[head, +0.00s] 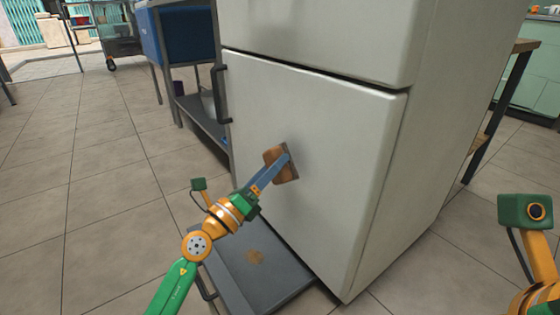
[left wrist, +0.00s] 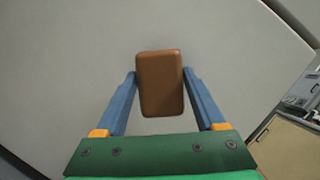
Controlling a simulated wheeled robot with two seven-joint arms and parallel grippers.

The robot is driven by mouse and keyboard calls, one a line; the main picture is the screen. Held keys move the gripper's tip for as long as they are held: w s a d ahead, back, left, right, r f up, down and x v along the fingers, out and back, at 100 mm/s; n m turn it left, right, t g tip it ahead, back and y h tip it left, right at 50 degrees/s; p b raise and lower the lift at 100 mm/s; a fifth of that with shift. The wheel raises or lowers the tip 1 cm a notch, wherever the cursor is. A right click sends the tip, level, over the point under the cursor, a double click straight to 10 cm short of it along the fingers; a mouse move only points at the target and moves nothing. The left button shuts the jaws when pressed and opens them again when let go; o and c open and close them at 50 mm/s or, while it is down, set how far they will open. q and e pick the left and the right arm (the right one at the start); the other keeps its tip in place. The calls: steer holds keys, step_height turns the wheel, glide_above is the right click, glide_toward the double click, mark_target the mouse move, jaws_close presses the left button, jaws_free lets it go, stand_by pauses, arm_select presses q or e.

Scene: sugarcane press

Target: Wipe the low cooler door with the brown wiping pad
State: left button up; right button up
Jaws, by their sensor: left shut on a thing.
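The white cooler stands in the middle of the head view, and its low door (head: 310,130) faces me, shut, with a dark handle on its left edge. The low door also fills most of the left wrist view (left wrist: 60,80). My left gripper (head: 283,163) is shut on the brown wiping pad (head: 272,157), gripping its two sides. The pad (left wrist: 160,83) is at the door's face, left of its middle; whether it touches cannot be told for sure. A faint grey smudge shows on the door around the pad. My right arm shows at the lower right, its gripper out of view.
A metal-legged table with a blue bin (head: 188,35) stands left of the cooler. Tiled floor at left is clear. A wooden-topped table (head: 524,46) stands behind at right.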

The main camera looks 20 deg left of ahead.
arm_select(q)
steer(key=shift+s+a, duration=1)
steer(key=shift+s, duration=0.3)
steer(key=shift+s+a, duration=0.95)
steer(key=shift+s, duration=0.2)
